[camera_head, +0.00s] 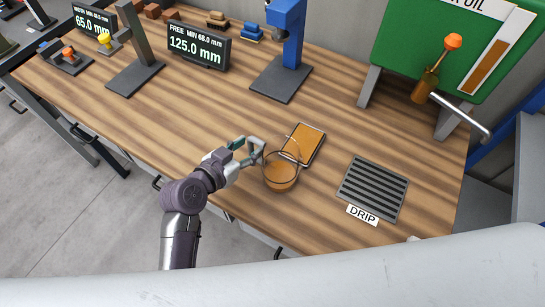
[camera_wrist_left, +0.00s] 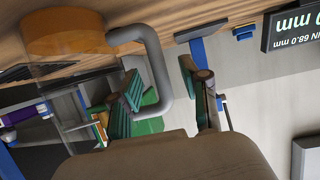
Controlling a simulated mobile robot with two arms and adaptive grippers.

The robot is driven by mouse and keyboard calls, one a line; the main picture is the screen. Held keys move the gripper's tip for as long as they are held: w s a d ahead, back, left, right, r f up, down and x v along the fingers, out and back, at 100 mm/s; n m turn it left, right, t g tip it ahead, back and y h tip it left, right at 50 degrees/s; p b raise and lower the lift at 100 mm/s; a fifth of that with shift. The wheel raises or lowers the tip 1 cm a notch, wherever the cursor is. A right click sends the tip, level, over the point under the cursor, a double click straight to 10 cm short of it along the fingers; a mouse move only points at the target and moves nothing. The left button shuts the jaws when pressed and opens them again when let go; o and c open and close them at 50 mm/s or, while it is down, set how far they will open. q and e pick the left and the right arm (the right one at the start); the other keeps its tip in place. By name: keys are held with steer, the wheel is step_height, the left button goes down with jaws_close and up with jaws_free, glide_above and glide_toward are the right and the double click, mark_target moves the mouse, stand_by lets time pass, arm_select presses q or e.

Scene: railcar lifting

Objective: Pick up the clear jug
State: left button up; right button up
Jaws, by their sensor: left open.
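The clear jug (camera_head: 281,180) stands upright on the wooden bench, with brownish liquid or the bench's colour showing through it. My left gripper (camera_head: 251,151) is at the jug's left side, by its handle. In the left wrist view the jug (camera_wrist_left: 65,40) is at the upper left and its grey handle (camera_wrist_left: 157,70) curves between the fingers of my left gripper (camera_wrist_left: 160,74). The fingers are open, with a gap between the handle and the right finger. My right gripper is not in view.
An orange-brown tray (camera_head: 304,143) lies right behind the jug. A slatted DRIP grate (camera_head: 373,188) is to the right. A green oil tank (camera_head: 430,50) with a tap stands at the back right. A blue press (camera_head: 287,45) and displays (camera_head: 199,46) stand behind. The bench's left middle is clear.

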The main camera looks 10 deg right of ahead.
arm_select(q)
steer(key=shift+x, duration=0.95)
steer(key=shift+a+f, duration=0.1)
steer(key=shift+c, duration=0.2)
jaws_close()
